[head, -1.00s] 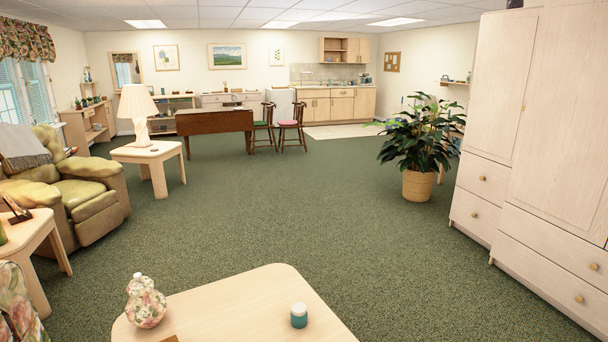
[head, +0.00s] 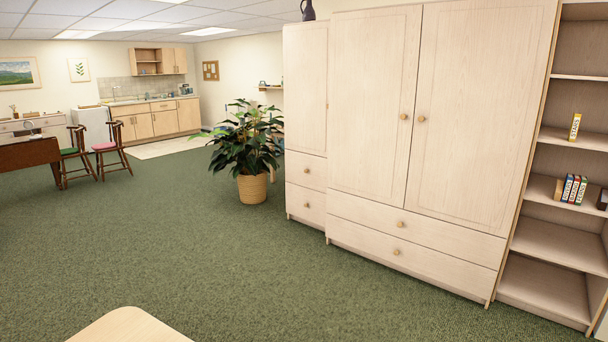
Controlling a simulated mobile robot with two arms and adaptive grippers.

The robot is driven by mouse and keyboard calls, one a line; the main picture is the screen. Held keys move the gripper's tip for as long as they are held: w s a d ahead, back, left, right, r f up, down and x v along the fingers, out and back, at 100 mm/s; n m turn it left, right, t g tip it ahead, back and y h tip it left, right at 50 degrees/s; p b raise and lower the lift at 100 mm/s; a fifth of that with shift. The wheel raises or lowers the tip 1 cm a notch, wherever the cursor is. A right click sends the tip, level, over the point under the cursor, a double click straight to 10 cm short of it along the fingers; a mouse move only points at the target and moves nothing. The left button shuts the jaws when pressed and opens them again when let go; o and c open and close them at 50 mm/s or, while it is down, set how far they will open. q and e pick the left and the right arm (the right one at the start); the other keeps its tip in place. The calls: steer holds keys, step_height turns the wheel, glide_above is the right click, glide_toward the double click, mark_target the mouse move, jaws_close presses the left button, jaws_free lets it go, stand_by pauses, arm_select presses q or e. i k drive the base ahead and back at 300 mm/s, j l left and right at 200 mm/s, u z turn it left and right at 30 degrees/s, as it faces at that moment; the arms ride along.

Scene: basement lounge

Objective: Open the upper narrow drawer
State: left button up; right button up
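A tall pale wood wardrobe unit stands on the right in the head view. Its narrow left section has a door above two stacked narrow drawers. The upper narrow drawer (head: 306,172) is shut, with a round wooden knob (head: 307,171) on its front. The lower narrow drawer (head: 304,207) is shut below it. The wide section beside it has two tall doors and two wide drawers, the upper wide drawer (head: 440,237) and the lower wide drawer (head: 430,263), both shut. Neither of my grippers is in view.
A potted plant (head: 252,188) in a woven basket stands on the floor just left of the narrow section. A pale table corner (head: 128,328) is at the bottom left. An open shelf unit (head: 553,242) with several books adjoins the right. Green carpet before the drawers is clear.

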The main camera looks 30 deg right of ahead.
mark_target(302, 169)
steer(key=i+l, duration=0.3)
steer(key=l, duration=0.2)
steer(key=i+l, duration=0.35)
steer(key=l, duration=0.15)
steer(key=i+l, duration=0.3)
steer(key=l, duration=0.15)
steer(key=i+l, duration=0.3)
steer(key=l, duration=0.2)
steer(key=i+l, duration=0.3)
steer(key=l, duration=0.2)
steer(key=i+l+z, duration=0.1)
steer(key=i+l, duration=1.05)
steer(key=i, duration=0.15)
